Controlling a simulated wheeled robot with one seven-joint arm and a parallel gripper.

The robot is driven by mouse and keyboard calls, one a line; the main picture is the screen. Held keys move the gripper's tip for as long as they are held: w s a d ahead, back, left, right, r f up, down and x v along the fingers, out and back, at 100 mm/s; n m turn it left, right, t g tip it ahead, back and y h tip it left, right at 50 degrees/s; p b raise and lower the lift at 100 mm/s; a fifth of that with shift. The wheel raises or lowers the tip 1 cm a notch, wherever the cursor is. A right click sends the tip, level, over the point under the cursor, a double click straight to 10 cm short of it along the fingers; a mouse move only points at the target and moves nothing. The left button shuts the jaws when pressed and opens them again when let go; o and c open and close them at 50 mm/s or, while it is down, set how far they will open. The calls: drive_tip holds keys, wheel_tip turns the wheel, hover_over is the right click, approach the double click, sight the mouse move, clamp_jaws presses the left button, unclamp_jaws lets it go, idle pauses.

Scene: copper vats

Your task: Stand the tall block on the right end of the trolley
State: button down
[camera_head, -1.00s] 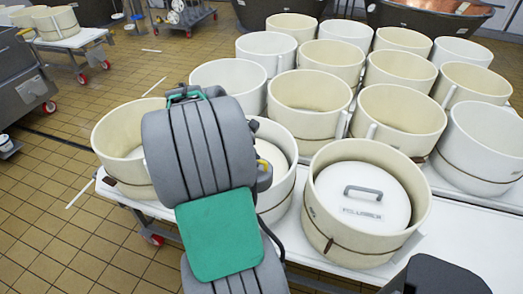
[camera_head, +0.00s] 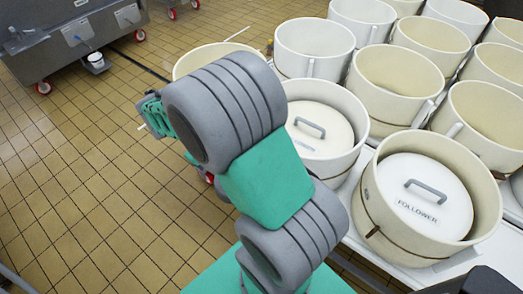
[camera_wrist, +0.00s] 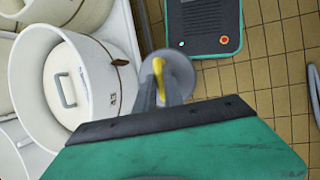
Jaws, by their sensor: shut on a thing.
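My gripper shows in the wrist view (camera_wrist: 160,92), its dark fingers shut on a grey, round-ended thing (camera_wrist: 181,75) with a yellow part at the fingers. I cannot tell from this angle whether it is the tall block. It is held beside a cream vat, over tiled floor in the picture. The white trolley (camera_head: 357,243) runs along the right, crowded with vats. No separate tall block shows standing on it.
Two front vats hold white lids with grey handles, the nearer lid (camera_head: 425,205) marked FOLLOWER. Several open vats (camera_head: 405,80) stand behind. A grey steel machine on red-wheeled casters (camera_head: 70,35) is at the upper left. Tiled floor (camera_head: 80,190) on the left is clear.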

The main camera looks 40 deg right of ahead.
drive_tip(key=w+a+f+m, duration=0.1)
drive_tip(key=w+a, duration=0.3)
drive_tip(key=a, duration=0.6)
drive_tip(key=shift+f, duration=0.8)
